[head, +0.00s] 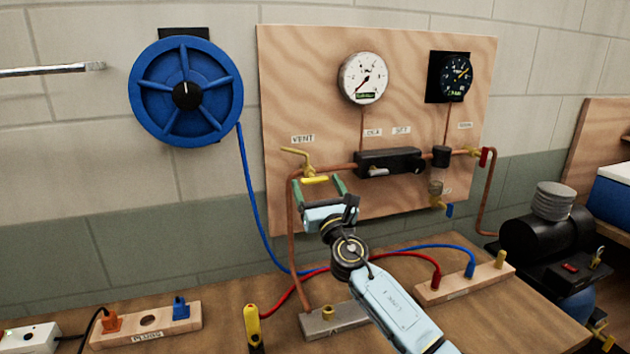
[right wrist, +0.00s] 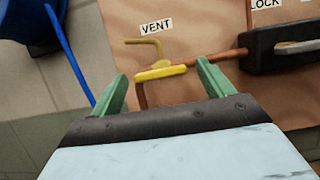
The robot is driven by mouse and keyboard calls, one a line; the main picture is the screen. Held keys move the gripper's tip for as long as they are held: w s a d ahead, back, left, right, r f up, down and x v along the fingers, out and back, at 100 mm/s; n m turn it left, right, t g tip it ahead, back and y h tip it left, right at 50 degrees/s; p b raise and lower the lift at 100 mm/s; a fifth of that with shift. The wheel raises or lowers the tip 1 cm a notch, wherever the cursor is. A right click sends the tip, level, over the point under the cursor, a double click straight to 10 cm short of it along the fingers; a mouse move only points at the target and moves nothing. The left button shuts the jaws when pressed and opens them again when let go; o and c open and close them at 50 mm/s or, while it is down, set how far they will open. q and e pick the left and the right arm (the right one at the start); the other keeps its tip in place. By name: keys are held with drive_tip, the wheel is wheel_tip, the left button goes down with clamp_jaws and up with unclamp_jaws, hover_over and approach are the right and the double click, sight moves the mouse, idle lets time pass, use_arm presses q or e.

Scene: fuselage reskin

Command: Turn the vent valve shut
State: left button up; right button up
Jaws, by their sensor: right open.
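The vent valve (head: 308,169) sits on the copper pipe at the left of a plywood panel, below a VENT label (head: 302,139). It has a thin bent brass lever (right wrist: 147,43) and a yellow bar-like handle, which shows in the right wrist view (right wrist: 160,72). My right gripper (head: 318,184) is open, with its green fingers pointing up at the panel. In the right wrist view (right wrist: 161,78) the fingertips stand one on each side of the yellow handle, with gaps visible. I cannot tell whether the handle is between them in depth. My left gripper is not in view.
The panel (head: 285,75) carries a white gauge (head: 363,78), a dark gauge (head: 456,76) and a black block (head: 390,161) right of the valve. A blue hose reel (head: 150,90) hangs left. Hoses cross the bench (head: 220,310); a black compressor (head: 540,238) stands right.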

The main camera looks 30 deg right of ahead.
drive_tip(key=shift+x, duration=1.1)
drive_tip(key=shift+c, duration=0.4)
drive_tip(key=c, duration=0.9)
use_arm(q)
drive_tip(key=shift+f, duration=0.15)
